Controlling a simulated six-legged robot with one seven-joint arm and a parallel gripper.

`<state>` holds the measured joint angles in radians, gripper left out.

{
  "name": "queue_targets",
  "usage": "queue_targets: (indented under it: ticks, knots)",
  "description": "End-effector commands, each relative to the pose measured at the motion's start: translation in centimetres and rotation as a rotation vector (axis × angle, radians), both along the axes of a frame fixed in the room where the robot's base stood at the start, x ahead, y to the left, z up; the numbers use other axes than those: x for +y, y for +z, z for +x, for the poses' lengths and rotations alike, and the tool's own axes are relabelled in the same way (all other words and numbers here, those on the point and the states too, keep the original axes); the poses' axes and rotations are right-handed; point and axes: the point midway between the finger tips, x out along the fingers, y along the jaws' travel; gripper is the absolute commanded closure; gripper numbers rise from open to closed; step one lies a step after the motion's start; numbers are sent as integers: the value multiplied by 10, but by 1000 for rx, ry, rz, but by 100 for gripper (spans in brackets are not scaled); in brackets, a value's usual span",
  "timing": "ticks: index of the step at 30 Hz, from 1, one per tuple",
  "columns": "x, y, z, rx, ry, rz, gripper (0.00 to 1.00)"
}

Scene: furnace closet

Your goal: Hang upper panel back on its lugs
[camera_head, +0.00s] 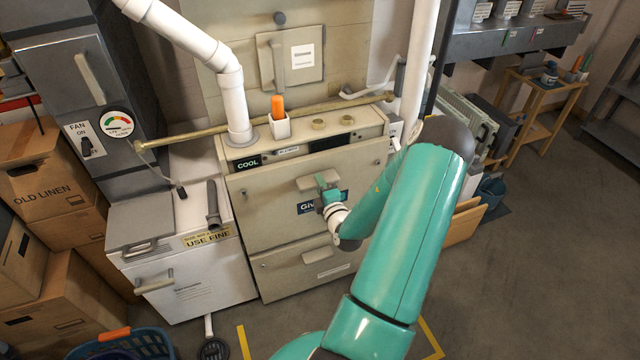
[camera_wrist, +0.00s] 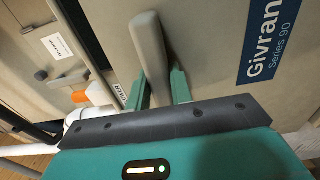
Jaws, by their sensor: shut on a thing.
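The upper panel (camera_head: 265,205) is a beige rectangle with a dark blue "Givran" label, upright at the furnace front below the "COOL" control strip. In the wrist view the panel (camera_wrist: 215,55) fills much of the picture, with its label at the right. My gripper (camera_head: 328,194) is at the panel's handle (camera_head: 312,182), near the middle of its face. In the wrist view my gripper (camera_wrist: 160,88) has its fingers on both sides of the grey-beige handle (camera_wrist: 150,45), shut on it. The lugs are hidden, and I cannot tell whether the panel sits on them.
A lower panel (camera_head: 305,268) is just below. A white "USE FINE" bin (camera_head: 190,275) stands left.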

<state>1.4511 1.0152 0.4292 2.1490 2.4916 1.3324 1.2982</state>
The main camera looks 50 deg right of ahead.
Motion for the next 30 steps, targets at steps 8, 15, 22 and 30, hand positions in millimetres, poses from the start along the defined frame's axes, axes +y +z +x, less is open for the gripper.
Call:
queue_targets:
  ticks: [8, 15, 22, 30]
  knots:
    - [0, -5, 1, -4, 1, -3, 100]
    - [0, -6, 0, -2, 1, -2, 53]
    - [1, -8, -2, 3, 0, 3, 53]
    - [10, -7, -17, 2, -1, 0, 53]
